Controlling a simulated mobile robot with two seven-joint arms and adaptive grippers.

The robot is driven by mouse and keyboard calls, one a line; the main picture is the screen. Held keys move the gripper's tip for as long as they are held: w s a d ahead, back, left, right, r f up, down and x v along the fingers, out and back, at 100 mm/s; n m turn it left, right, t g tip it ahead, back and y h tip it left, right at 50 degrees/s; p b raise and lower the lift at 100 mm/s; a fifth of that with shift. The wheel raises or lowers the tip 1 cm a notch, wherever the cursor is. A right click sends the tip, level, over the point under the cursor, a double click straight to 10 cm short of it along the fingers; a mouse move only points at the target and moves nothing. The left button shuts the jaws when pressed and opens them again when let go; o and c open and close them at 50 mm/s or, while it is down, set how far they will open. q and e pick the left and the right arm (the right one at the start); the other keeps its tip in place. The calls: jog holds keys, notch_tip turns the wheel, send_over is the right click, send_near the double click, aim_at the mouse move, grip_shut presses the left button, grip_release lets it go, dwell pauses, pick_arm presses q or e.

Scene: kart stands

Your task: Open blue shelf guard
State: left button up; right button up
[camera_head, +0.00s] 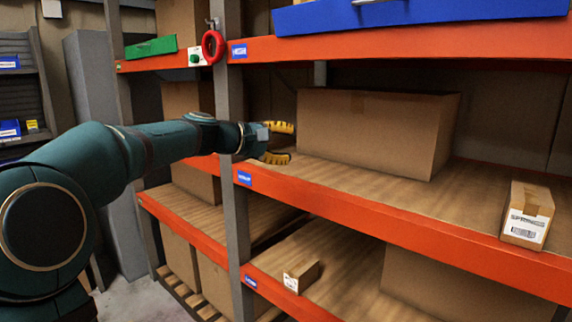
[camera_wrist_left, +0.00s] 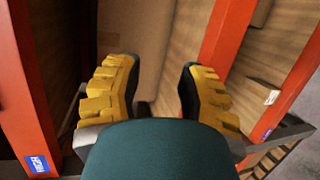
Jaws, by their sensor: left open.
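The blue shelf guard (camera_head: 420,17) is a long blue panel standing along the front of the top orange shelf beam in the head view. Part of a silver handle (camera_head: 372,1) shows on it at the top edge, and the rest is cut off. My left gripper (camera_head: 282,143) has yellow ridged fingers. It is open and empty, beside the grey upright post at the middle shelf level, below and left of the guard. In the left wrist view the two fingers (camera_wrist_left: 158,68) are spread apart with nothing between them. My right gripper is out of view.
A large cardboard box (camera_head: 375,132) stands on the middle shelf, right of my left gripper. A small labelled box (camera_head: 528,214) sits farther right. The grey post (camera_head: 230,110) carries a red ring (camera_head: 212,46) near the top. A green guard (camera_head: 151,47) is at upper left.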

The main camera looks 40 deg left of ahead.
pick_arm(q)
jog(key=shift+g, duration=0.3)
jog(key=f, duration=0.2)
jog(key=w+f, duration=0.1)
jog(key=f, duration=0.1)
jog(key=shift+d+f, duration=0.15)
